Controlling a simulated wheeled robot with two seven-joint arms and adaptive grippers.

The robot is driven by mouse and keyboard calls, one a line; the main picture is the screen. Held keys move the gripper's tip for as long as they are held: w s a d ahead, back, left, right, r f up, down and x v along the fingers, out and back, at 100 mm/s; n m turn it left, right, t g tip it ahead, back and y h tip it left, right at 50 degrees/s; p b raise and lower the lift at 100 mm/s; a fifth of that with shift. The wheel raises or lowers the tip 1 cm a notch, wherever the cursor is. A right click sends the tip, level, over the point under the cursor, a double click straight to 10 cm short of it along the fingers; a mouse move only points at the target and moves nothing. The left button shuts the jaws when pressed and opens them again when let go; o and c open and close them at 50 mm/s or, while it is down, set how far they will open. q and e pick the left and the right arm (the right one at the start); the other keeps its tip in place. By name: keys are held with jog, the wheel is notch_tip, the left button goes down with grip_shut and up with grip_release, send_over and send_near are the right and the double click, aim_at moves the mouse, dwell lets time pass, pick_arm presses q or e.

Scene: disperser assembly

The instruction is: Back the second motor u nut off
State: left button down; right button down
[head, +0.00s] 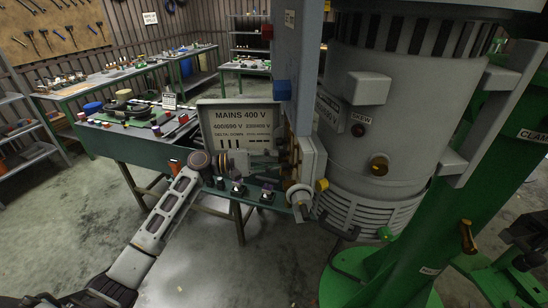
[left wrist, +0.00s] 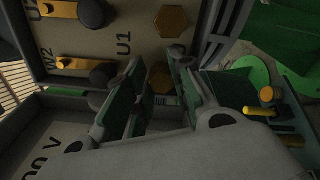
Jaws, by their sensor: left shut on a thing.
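My left gripper (left wrist: 160,88) reaches into the motor terminal box, whose plate carries the marks U1, W2 and U2 (left wrist: 112,32). Its green-padded fingers are shut on a brass nut (left wrist: 160,77) below the U1 mark; the fingers hide part of the nut. I cannot tell whether the nut is still on its thread. Another brass hex nut (left wrist: 172,21) sits apart, above and right of U1. In the head view my left gripper (head: 276,156) is at the open box (head: 312,160) on the motor's side, small and partly hidden. My right gripper is not in view.
The big grey motor (head: 390,110) and green column (head: 440,190) fill the right side. Open floor (head: 230,262) lies in front.

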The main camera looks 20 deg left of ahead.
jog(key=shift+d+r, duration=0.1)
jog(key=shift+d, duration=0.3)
pick_arm(q)
jog(key=c, duration=1.5)
grip_release()
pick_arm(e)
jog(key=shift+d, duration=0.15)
pick_arm(q)
jog(key=shift+a, duration=0.1)
jog(key=shift+s+a, duration=0.15)
jog(key=shift+a, duration=0.25)
jog(key=v, duration=1.1)
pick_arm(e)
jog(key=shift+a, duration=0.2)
pick_arm(q)
jog(key=shift+f, duration=0.15)
